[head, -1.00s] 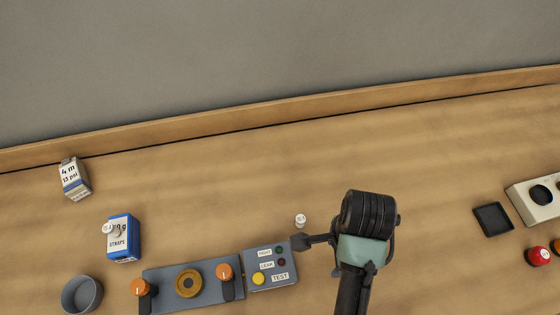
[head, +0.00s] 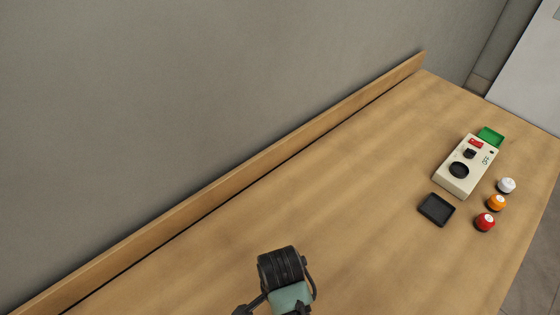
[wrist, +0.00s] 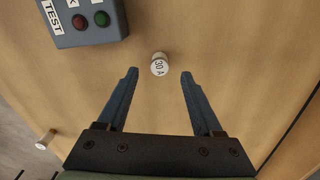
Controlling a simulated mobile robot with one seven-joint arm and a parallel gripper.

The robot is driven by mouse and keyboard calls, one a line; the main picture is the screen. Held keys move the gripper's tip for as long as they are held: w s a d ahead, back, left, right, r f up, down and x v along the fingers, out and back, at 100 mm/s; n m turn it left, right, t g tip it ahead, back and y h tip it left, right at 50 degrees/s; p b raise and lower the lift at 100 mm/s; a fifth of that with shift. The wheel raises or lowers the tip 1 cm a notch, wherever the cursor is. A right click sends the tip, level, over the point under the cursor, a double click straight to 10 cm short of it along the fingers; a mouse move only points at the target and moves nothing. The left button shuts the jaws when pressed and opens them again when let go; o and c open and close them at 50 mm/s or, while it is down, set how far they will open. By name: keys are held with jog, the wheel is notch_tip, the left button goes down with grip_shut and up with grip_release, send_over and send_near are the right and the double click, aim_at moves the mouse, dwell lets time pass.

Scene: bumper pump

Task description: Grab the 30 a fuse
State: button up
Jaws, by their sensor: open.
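The 30 A fuse (wrist: 158,65) is a small pale cylinder in the wrist view, with "30 A" on its face. It stands on the wooden table just ahead of the gap between my fingertips, roughly centred. My gripper (wrist: 159,73) is open and empty, with one blue-grey finger to each side of that gap. I cannot tell its exact height above the table. In the head view my dark wrist shows at the bottom edge; the fingertips and the fuse are out of sight there.
A grey panel (wrist: 84,22) with a TEST label and red and green lights lies ahead left in the wrist view. Another small pale cylinder (wrist: 44,140) is at lower left. In the head view a cream box (head: 466,167), black tray (head: 436,209) and several coloured knobs stand right.

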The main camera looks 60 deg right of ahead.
jog(key=shift+f+p, duration=0.5)
jog(key=shift+f, duration=2.2)
grip_shut()
